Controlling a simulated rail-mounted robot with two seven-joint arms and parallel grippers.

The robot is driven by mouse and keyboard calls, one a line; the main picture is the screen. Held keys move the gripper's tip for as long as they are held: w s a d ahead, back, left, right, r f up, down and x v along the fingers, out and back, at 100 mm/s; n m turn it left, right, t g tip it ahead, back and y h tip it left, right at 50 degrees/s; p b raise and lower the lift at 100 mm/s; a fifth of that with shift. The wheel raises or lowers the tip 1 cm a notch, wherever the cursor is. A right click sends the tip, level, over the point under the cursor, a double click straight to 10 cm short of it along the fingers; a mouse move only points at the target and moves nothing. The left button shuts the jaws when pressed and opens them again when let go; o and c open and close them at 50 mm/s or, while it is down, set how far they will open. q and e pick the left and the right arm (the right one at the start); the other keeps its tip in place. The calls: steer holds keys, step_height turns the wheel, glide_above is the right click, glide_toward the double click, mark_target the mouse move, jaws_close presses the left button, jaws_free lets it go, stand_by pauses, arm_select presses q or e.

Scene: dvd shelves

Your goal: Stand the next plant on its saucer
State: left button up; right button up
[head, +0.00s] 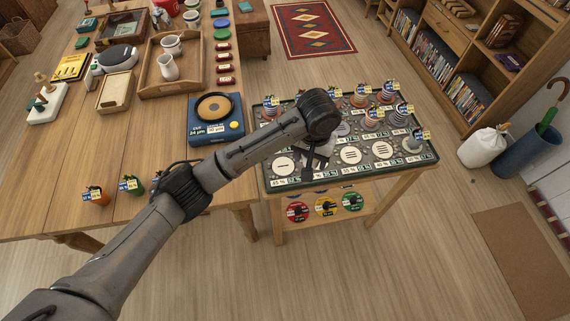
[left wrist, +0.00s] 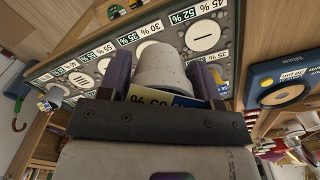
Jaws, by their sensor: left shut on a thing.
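My left gripper (head: 314,163) is over the dark tray (head: 345,176) on the small table. In the left wrist view, the gripper (left wrist: 161,82) is shut on a pale grey pot (left wrist: 159,66), its base pointing toward the tray. A tag on the pot is partly hidden; its number is hard to read. Round white saucers with line marks lie along the tray's front: one at left (head: 283,164), one in the middle (head: 351,155) and one further right (head: 382,150). The wrist view shows a one-line saucer (left wrist: 206,36) beside the pot. Whether the pot touches a saucer is unclear.
Several tagged potted plants (head: 387,92) stand along the tray's back and right side. An orange pot (head: 96,196) and a green one (head: 133,187) stand on the wooden table. A blue scale (head: 215,128) sits left of the tray. Coloured discs (head: 326,206) show below it.

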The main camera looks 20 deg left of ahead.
arm_select(q)
steer(key=f, duration=0.3)
steer(key=shift+w, duration=0.35)
glide_above(283, 166)
step_height(283, 166, down, 6)
steer(key=shift+b, duration=0.45)
steer(key=shift+f, duration=1.95)
steer(key=shift+f, duration=0.1)
steer(key=o, duration=1)
steer(key=shift+f, duration=0.1)
steer(key=shift+o, duration=0.2)
steer(key=shift+r+b, duration=0.2)
steer(key=shift+b, duration=0.1)
step_height(283, 166, up, 12)
steer(key=p, duration=0.1)
